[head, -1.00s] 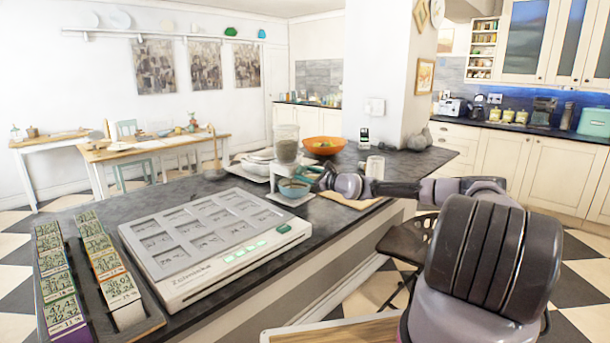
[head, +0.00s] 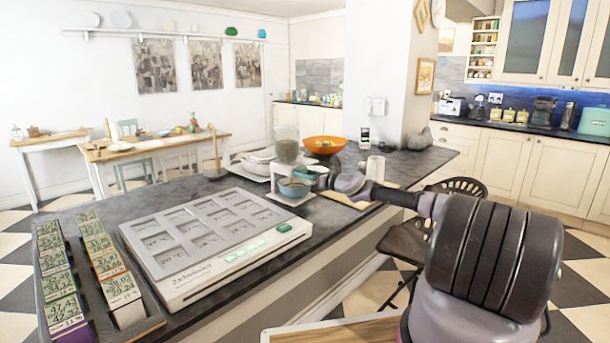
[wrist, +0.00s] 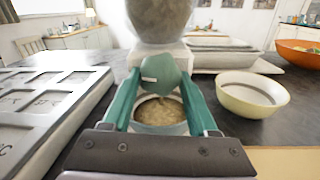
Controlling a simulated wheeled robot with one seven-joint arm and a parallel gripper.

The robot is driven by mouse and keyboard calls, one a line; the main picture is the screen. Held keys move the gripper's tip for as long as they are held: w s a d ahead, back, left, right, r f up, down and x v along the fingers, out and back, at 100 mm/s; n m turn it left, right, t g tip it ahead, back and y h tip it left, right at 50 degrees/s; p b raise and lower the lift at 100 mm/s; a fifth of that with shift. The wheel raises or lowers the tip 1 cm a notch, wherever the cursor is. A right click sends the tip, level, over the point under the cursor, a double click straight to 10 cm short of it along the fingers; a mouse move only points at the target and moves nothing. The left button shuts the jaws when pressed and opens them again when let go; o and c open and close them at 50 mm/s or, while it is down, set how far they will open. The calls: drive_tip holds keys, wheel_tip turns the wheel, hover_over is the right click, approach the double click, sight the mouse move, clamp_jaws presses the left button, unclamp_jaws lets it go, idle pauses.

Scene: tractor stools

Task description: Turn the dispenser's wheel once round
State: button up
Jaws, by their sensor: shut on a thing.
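The dispenser (head: 286,152) stands on the dark counter, a clear jar of grain over a white stand. In the wrist view its jar (wrist: 160,18) is at the top centre. Its green wheel (wrist: 163,74) faces my gripper, with a pale mark on the left of its face. My gripper (wrist: 160,86) has its teal fingers on either side of the wheel and is shut on it. A blue-grey bowl (head: 294,188) stands under the dispenser; in the wrist view it holds grain (wrist: 160,112). My gripper partly hides the wheel and the bowl.
A cream bowl (wrist: 250,94) stands close to the right of my gripper. A flat panel of square plates (head: 210,240) lies to the left. An orange bowl (head: 324,145) and a white mug (head: 375,168) stand behind on the counter.

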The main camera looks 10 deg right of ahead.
drive_tip(key=o, duration=1.4)
drive_tip(key=shift+s+d, duration=0.25)
drive_tip(key=shift+d, duration=0.05)
drive_tip(key=v, duration=1)
drive_tip(key=shift+a, duration=0.15)
